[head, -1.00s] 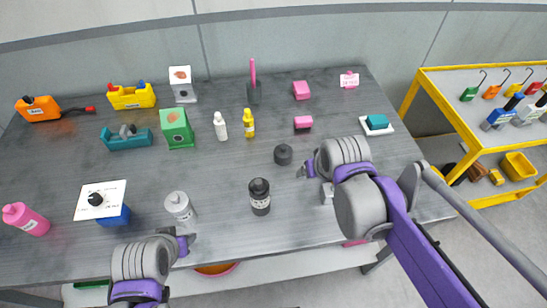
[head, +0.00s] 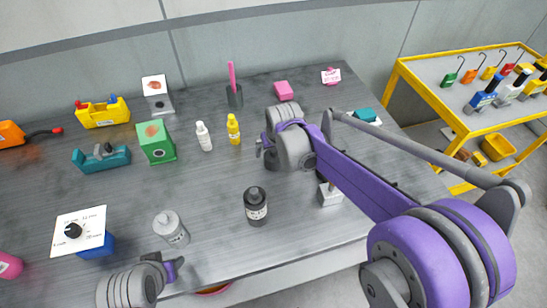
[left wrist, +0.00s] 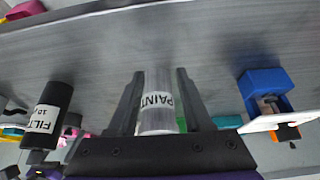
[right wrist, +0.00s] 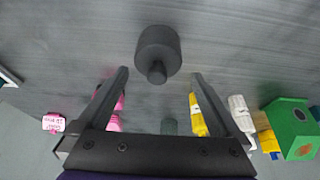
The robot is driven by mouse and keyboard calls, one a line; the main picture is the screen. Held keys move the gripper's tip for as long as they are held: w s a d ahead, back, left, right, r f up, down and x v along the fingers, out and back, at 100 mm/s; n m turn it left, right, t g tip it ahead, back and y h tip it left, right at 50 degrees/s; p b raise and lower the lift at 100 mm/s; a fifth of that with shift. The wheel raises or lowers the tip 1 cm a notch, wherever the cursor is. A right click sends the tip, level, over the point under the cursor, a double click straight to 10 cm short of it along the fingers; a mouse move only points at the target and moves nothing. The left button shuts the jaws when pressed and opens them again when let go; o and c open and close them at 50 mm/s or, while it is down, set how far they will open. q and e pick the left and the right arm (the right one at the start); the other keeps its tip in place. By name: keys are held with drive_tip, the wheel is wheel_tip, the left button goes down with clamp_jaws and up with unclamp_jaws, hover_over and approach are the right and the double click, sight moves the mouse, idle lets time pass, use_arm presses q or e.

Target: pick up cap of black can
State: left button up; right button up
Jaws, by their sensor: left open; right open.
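The black can (head: 256,208) stands upright on the table in the head view, with a dark top. It also shows in the left wrist view (left wrist: 46,115) with a white label. A short dark cylinder with a small knob (right wrist: 157,48) stands ahead of my right gripper (right wrist: 157,78), centred beyond its open fingers and not held. My left gripper (head: 179,266) is open near the front edge. A grey paint can (left wrist: 157,100) shows between its fingers, apparently not gripped.
A green box (head: 156,143), a white bottle (head: 203,137) and a yellow bottle (head: 233,130) stand left of my right gripper. A yellow-framed table (head: 440,140) stands at the right.

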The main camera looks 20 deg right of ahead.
sight(272, 153)
drive_tip(key=x, duration=0.4)
drive_tip(key=shift+w+d+f, duration=0.15)
drive_tip(key=shift+d+f, duration=0.05)
drive_tip(key=shift+f, duration=0.1)
drive_tip(key=c, duration=1.2)
